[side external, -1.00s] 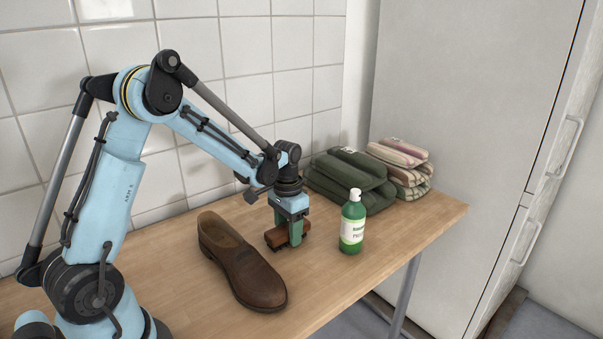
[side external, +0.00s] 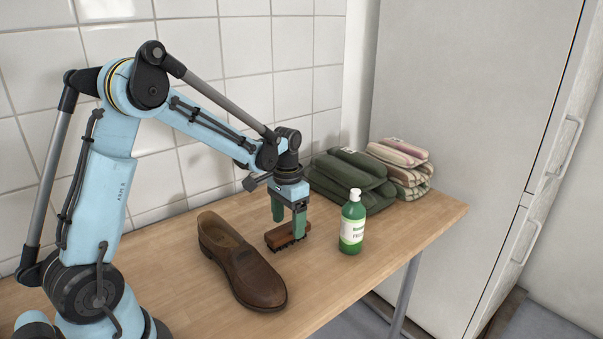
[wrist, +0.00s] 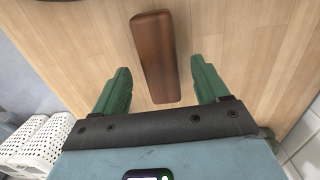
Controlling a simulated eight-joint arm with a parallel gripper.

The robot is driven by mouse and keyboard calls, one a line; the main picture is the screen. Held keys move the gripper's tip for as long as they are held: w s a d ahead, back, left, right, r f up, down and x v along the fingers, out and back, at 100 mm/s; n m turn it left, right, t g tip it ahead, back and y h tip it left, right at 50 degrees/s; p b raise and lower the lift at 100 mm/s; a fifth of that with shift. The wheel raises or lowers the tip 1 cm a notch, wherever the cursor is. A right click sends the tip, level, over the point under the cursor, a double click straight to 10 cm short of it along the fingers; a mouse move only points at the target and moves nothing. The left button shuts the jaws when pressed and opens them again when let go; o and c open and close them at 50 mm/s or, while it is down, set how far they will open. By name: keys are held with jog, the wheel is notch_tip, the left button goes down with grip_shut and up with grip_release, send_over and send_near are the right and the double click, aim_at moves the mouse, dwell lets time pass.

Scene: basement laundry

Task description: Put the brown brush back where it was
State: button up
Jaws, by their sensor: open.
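The brown brush (side external: 284,236) lies on the wooden table, between the brown shoe and the green bottle. Its plain brown back faces up, and dark bristles show along its lower edge in the side view. My gripper (side external: 288,224) is open just above the brush, with its green fingers spread apart. In the wrist view the brush (wrist: 155,58) lies between the lines of the two open fingers (wrist: 160,85), with a gap on each side. Nothing is held.
A brown shoe (side external: 243,262) stands left of the brush. A green bottle (side external: 353,222) with a white label stands to the right. Folded green cloths (side external: 346,180) and striped cloths (side external: 405,168) lie behind. White baskets (wrist: 38,140) show in the wrist view.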

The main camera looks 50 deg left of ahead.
aim_at(288, 226)
notch_tip(288, 226, up, 9)
jog(key=s+d+r+t, duration=0.1)
jog(key=s+d+t, duration=0.6)
jog(key=s+d, duration=0.4)
jog(key=shift+r, duration=0.15)
